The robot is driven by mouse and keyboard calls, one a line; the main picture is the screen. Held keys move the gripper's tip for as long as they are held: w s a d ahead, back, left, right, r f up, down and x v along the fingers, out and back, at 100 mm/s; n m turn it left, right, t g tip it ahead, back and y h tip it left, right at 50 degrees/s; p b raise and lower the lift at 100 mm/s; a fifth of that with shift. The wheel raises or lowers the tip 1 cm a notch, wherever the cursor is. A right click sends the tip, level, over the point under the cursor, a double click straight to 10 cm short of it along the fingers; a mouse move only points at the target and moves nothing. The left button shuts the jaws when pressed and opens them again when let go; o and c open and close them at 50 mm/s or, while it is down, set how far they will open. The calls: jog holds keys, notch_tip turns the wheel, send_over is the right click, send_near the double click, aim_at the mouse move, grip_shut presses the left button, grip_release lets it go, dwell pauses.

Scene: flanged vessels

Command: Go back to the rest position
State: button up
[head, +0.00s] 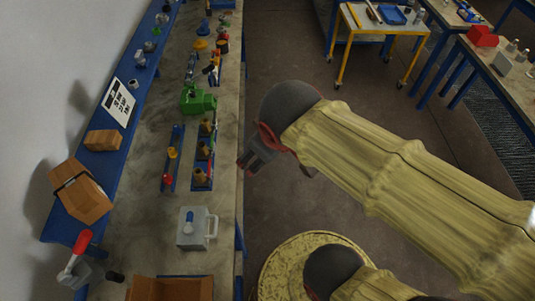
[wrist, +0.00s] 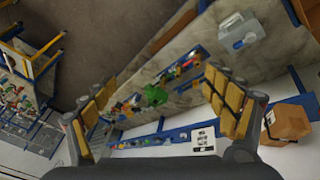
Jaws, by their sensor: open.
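My gripper (head: 256,158) is at the end of my yellow-sleeved arm in the head view. It is over the right edge of the long workbench, near the brass-coloured fittings, and appears apart from them. In the wrist view my gripper (wrist: 158,115) has its two padded fingers spread wide with nothing between them. The workbench (head: 222,240) runs away from me on the left in the head view. It crosses the wrist view diagonally below and beyond the fingers.
A yellow cart (head: 345,55) stands at the back. Open floor (head: 285,60) lies right of the bench.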

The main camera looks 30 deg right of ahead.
jog(key=s+m, duration=0.1)
jog(key=m+y, duration=0.1)
jog(key=s+a+m, duration=0.1)
jog(key=shift+s+a+r, duration=0.1)
jog(key=shift+s+r, duration=0.2)
jog(key=shift+r, duration=0.1)
jog(key=shift+f, duration=0.1)
notch_tip(320, 180, down, 20)
jog(key=b, duration=1.9)
jog(key=shift+r+b, duration=0.25)
jog(key=shift+b, duration=0.05)
